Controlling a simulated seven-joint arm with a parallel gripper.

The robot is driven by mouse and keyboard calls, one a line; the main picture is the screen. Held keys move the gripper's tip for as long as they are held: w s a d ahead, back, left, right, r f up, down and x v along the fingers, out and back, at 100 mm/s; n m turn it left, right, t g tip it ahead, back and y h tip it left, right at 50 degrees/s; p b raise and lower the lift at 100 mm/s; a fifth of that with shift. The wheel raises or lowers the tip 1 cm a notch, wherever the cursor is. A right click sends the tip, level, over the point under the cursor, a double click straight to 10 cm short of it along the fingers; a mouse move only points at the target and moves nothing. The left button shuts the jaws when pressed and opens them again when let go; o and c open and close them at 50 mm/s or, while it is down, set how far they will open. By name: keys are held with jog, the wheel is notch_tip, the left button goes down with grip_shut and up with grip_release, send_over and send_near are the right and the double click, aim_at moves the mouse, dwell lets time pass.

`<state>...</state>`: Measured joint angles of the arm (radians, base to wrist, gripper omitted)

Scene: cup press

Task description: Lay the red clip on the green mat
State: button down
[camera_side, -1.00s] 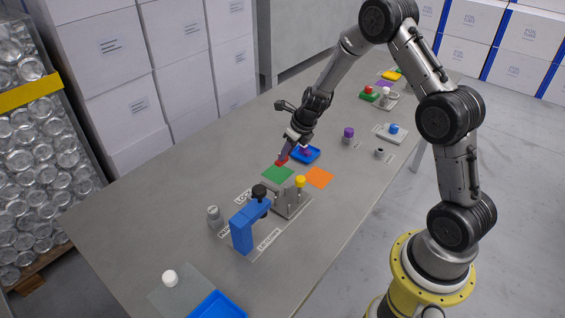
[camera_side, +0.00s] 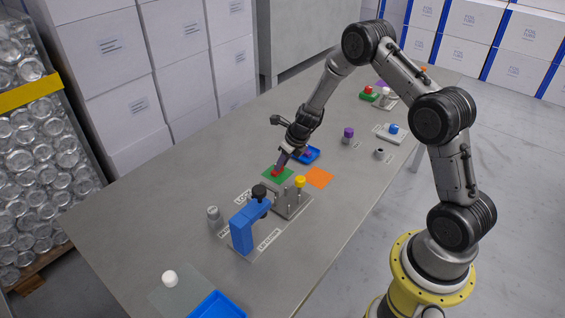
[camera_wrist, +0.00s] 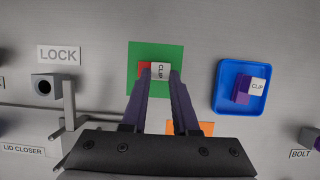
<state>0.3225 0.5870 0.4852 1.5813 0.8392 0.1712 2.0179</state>
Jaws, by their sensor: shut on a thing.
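The red clip (camera_wrist: 144,69) with a white "CLIP" label is between my fingertips over the green mat (camera_wrist: 171,53). In the side view, the red clip (camera_side: 277,171) is low at the green mat (camera_side: 267,178). I cannot tell if it touches the mat. My gripper (camera_wrist: 158,76) is shut on the clip and also shows in the side view (camera_side: 279,166), reaching down to the mat. The fingers hide part of the clip and the mat.
A blue tray (camera_wrist: 222,97) with a purple clip (camera_wrist: 241,90) lies right of the mat. An orange mat (camera_side: 320,177) is close by. The blue lid closer (camera_side: 242,229) and a metal fixture with a yellow top (camera_side: 300,182) stand in front.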

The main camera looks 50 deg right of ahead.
jog(key=shift+f, duration=0.15)
jog(key=c, duration=0.7)
grip_release()
jog(key=v, duration=1.2)
jog(key=s+a+r+n, duration=0.5)
jog(key=s+r+n, duration=0.1)
jog(key=r+n, duration=0.25)
jog(key=s+a+r+n, duration=0.5)
jog(key=a+r+n, duration=0.15)
jog(key=n, duration=0.25)
jog(key=s+r+n, duration=0.1)
jog(key=s+n, duration=0.5)
jog(key=s+a+r+n, duration=0.1)
jog(key=s+r+n, duration=0.1)
jog(key=s+n, duration=0.4)
jog(key=s+a+r+n+t, duration=0.1)
jog(key=s+n, duration=0.5)
jog(key=shift+s+a+r+n, duration=0.1)
jog(key=shift+a+r+n, duration=0.05)
jog(key=shift+r+n, duration=0.1)
